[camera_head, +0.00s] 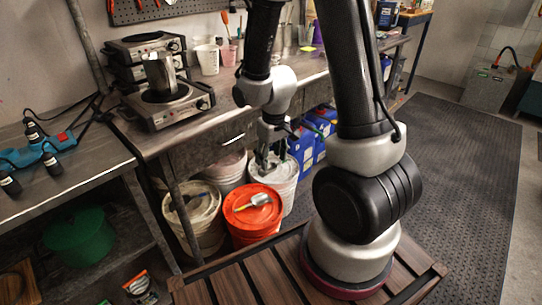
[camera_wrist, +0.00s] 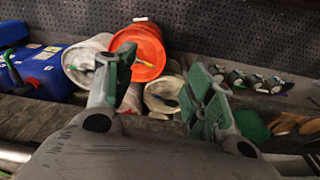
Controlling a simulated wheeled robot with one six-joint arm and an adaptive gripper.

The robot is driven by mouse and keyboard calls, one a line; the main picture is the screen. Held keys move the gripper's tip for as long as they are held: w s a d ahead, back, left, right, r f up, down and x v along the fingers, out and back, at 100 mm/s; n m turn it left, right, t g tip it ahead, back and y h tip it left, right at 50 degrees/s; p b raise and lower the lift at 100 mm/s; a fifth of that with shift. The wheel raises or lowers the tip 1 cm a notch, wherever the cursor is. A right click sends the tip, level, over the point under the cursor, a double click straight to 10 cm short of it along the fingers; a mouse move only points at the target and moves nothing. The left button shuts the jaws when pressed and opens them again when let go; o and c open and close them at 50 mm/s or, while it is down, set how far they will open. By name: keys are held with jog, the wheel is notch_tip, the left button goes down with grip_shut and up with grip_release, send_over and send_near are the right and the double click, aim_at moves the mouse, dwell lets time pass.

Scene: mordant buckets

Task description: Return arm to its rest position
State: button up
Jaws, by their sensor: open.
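My gripper (camera_head: 268,162) hangs at the end of my bent arm, just in front of the workbench's front edge, pointing down above the buckets. In the wrist view its two green-padded fingers (camera_wrist: 163,72) stand wide apart with nothing between them. An orange bucket (camera_head: 252,236) stands below it on the floor, and it also shows in the wrist view (camera_wrist: 152,38) beyond the fingers. A scoop (camera_head: 259,200) with a pale head and yellowish handle lies on the orange lid. In the head view the gripper overlaps a white bucket (camera_head: 287,190); I cannot tell whether they touch.
Other whitish buckets (camera_head: 194,226) and blue containers (camera_head: 302,150) crowd under the metal workbench (camera_head: 190,134). Hot plates (camera_head: 170,108) and cups (camera_head: 208,60) stand on the bench. A green tub (camera_head: 78,235) is under the left table. The dark floor mat (camera_head: 460,165) at right is clear.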

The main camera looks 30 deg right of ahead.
dwell(0.4)
jog(key=s+d+r+t, duration=0.1)
jog(key=s+r, duration=0.4)
jog(key=r, duration=0.3)
jog(key=s+d+r+m+t, duration=0.1)
jog(key=s+r, duration=0.4)
jog(key=r, duration=0.4)
jog(key=s+d+r+m+t, duration=0.1)
jog(key=s+d+r, duration=0.1)
jog(key=s+r, duration=0.4)
notch_tip(320, 180, up, 3)
jog(key=shift+r, duration=0.1)
